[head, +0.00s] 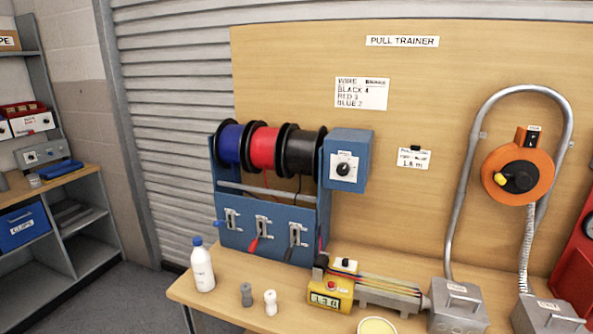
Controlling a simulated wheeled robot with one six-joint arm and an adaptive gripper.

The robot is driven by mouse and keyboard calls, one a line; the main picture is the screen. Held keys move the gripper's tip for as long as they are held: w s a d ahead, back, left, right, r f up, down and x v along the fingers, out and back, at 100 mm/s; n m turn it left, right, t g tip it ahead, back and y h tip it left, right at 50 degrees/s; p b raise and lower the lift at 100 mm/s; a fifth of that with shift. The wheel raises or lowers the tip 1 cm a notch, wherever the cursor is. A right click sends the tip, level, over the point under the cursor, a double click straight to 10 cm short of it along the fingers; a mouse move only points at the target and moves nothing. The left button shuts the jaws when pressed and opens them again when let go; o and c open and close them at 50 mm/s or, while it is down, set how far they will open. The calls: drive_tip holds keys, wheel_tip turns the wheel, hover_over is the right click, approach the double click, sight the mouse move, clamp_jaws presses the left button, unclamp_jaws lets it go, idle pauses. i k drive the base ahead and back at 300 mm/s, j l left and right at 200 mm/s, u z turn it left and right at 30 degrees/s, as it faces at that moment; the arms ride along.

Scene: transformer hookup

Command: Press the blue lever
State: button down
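The blue lever (219,223) is on the lower left front of a blue wire rack (240,241). Its blue knob sticks out to the left of its metal slot plate. The red lever (254,244) and the black lever (289,254) are to its right, and both handles slant downward. Above them, blue (229,144), red (264,148) and black (304,153) wire spools hang in a row. My gripper is not in view.
On the wooden bench, a white bottle (202,269) with a blue cap stands in front of the rack's left side. Two small grey and white pieces (270,302) stand nearby. A yellow meter (331,293) and metal boxes (459,302) are to the right.

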sight(220, 222)
drive_tip(key=i+j, duration=0.1)
drive_tip(key=j, duration=0.2)
drive_tip(key=i+j, duration=0.15)
drive_tip(key=j, duration=0.15)
drive_tip(key=u, duration=1.6)
